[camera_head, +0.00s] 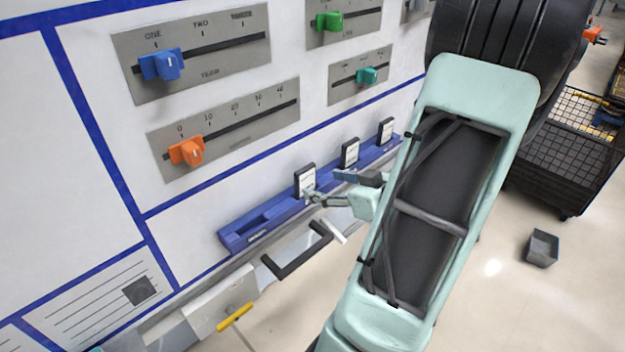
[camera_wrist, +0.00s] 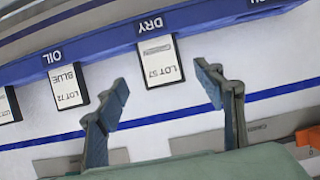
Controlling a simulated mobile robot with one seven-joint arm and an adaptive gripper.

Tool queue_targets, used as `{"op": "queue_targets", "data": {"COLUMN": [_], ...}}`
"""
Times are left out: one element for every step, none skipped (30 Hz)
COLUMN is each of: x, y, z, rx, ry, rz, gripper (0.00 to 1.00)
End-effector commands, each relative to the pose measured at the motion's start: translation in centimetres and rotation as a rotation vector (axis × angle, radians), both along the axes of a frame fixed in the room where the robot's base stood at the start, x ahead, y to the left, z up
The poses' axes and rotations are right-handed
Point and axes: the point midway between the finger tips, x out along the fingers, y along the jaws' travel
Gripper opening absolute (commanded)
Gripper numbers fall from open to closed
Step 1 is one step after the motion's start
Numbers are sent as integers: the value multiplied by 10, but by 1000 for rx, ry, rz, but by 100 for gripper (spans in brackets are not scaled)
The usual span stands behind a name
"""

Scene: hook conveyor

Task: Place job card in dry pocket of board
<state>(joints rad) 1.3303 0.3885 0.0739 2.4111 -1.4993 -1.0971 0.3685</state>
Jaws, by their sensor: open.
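The blue pocket rail (camera_wrist: 105,64) runs along the board's lower part (camera_head: 250,231). My gripper (camera_wrist: 165,90) is open, its two fingers apart with the DRY card's space between them. In the head view my gripper (camera_head: 325,186) is right at that card. Nothing is held; I cannot tell whether a finger touches the card.
A "LOT 72 BLUE" card (camera_wrist: 68,85) stands in the OIL pocket, with another card (camera_wrist: 8,105) beyond it. The rail's left pocket looks empty in the head view. Sliders sit above, including an orange one (camera_head: 187,151). A black handle (camera_head: 297,251) juts out below.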

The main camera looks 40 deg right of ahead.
Motion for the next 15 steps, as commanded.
{"op": "queue_targets", "data": {"x": [-9, -13, -19, -22, -25, -29, -31, -32, -34, -35, -35, -35, -36, -36, -36], "y": [-1, -2, -2, -3, -3, -3, -3, -3, -2, -2, -2, -2, -2, -2, -2], "z": [5, 7, 9, 11, 12, 13, 13, 14, 14, 15, 15, 15, 15, 15, 15], "rx": [-1, 0, 0, -1, 0, 0, 0, 0, 0, 0, 1, 2, 2, 2, 2], "ry": [0, 0, 0, -1, -1, 0, 0, 0, 0, 0, -1, -1, -1, -1, -1], "rz": [-3, -3, -3, -3, -1, -1, -1, 0, 1, 1, 2, 1, 1, 1, 1], "gripper": [62, 62, 62, 62, 62, 62, 62, 62, 62, 62, 62, 62, 62, 62, 62]}}
